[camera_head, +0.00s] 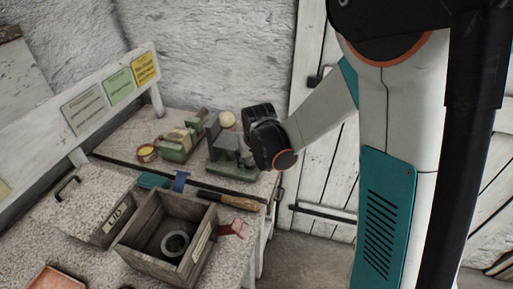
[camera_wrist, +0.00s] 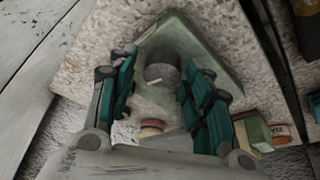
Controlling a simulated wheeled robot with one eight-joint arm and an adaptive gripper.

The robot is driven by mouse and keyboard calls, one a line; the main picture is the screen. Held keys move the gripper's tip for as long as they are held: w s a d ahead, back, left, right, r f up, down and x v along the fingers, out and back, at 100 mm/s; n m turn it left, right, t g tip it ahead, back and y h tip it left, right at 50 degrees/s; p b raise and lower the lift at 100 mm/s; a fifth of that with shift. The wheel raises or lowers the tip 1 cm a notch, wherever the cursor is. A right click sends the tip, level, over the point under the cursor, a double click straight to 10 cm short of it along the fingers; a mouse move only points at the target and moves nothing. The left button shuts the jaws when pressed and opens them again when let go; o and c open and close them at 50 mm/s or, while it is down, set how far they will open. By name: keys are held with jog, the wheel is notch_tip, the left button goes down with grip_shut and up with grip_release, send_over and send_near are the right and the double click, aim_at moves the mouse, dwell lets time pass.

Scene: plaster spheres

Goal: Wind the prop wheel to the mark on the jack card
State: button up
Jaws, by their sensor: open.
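In the wrist view a dark grey round knob or wheel (camera_wrist: 162,67) with a short white line on it, probably the prop wheel, stands on a green base plate (camera_wrist: 207,45). My gripper (camera_wrist: 157,75) is open, its teal fingers on either side of the wheel; I cannot tell whether they touch it. In the head view my black gripper (camera_head: 256,134) is over the right side of the green-based device (camera_head: 222,160) and hides part of it. Three cards, grey (camera_head: 85,106), green (camera_head: 119,86) and yellow (camera_head: 144,69), hang on the rail; their text is unreadable, so the jack card cannot be told.
A green and cream device (camera_head: 181,143) and a small yellow tin (camera_head: 147,153) stand left of my gripper. A pale sphere (camera_head: 227,119) is close behind. In front are a wooden-handled tool (camera_head: 228,200), a blue clamp (camera_head: 180,181) and an open wooden box (camera_head: 142,262) holding a ring.

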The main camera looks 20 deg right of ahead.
jog(key=n+y, duration=0.1)
jog(key=n, duration=0.3)
jog(key=shift+y, duration=0.3)
jog(key=n, duration=0.2)
jog(key=n+g+y, duration=0.1)
jog(key=n, duration=0.1)
jog(key=shift+w+d+n, duration=0.1)
jog(key=shift+d+n, duration=0.05)
jog(key=shift+n, duration=0.15)
jog(key=n+g, duration=0.1)
jog(key=n, duration=0.1)
jog(key=n+y, duration=0.1)
jog(key=n, duration=0.2)
jog(key=shift+g+y, duration=0.3)
jog(key=shift+g, duration=0.1)
jog(key=n, duration=0.2)
jog(key=n+g, duration=0.1)
jog(key=n, duration=0.1)
jog(key=shift+w+g+y, duration=0.15)
jog(key=shift+g+y, duration=0.15)
jog(key=p+v, duration=0.4)
jog(key=v, duration=0.9)
jog(key=shift+r+n+p, duration=0.3)
jog(key=shift+r+p, duration=0.05)
jog(key=shift+p, duration=0.05)
jog(key=shift+d, duration=0.15)
